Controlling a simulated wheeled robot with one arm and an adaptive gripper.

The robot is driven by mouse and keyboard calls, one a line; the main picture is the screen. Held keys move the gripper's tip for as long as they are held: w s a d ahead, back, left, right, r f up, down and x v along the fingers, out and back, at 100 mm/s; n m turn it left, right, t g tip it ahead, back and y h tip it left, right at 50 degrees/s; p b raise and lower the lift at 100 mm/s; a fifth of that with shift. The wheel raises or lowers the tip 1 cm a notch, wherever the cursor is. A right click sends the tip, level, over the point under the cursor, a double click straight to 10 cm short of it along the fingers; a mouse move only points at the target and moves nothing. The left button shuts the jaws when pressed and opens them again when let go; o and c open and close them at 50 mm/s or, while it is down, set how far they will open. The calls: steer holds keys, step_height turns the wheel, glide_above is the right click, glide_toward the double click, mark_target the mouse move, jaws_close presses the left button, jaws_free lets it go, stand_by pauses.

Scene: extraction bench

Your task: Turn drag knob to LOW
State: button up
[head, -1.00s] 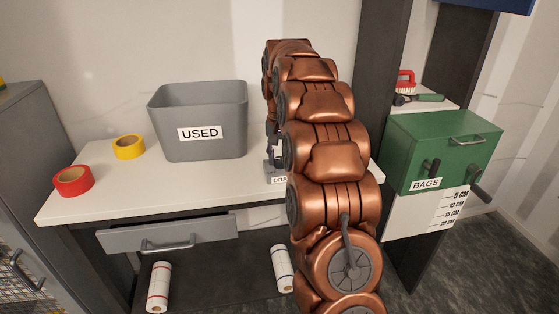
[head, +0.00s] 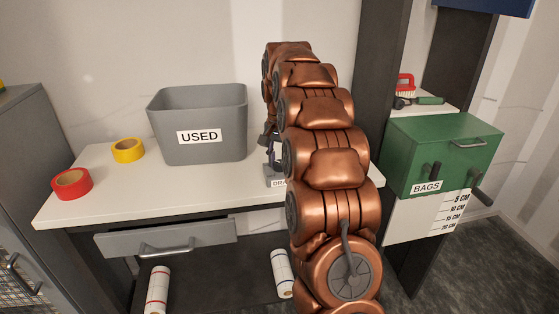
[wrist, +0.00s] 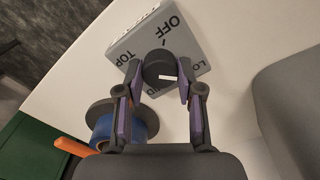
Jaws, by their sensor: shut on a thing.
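The drag knob (wrist: 158,68) is a dark round knob on a grey box in the wrist view, with a short white mark on its face towards the lower right. The grey box (wrist: 150,40) carries the words OFF, TOP and LO, and another word partly hidden by the knob. My gripper (wrist: 160,84) has one purple-padded finger on each side of the knob and is shut on it. In the head view the box (head: 272,178) shows only in part, with a cut-off DRA label; my arm hides the knob.
A grey USED bin (head: 200,145) stands left of the box. Yellow tape (head: 128,151) and red tape (head: 72,184) lie on the white bench (head: 130,195). A green BAGS box (head: 435,150) is at right. A blue roll (wrist: 135,122) sits near the gripper.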

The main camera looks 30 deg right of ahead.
mark_target(280, 162)
steer(key=o, duration=1.2)
steer(key=shift+c, duration=0.2)
steer(key=shift+r, duration=3.75)
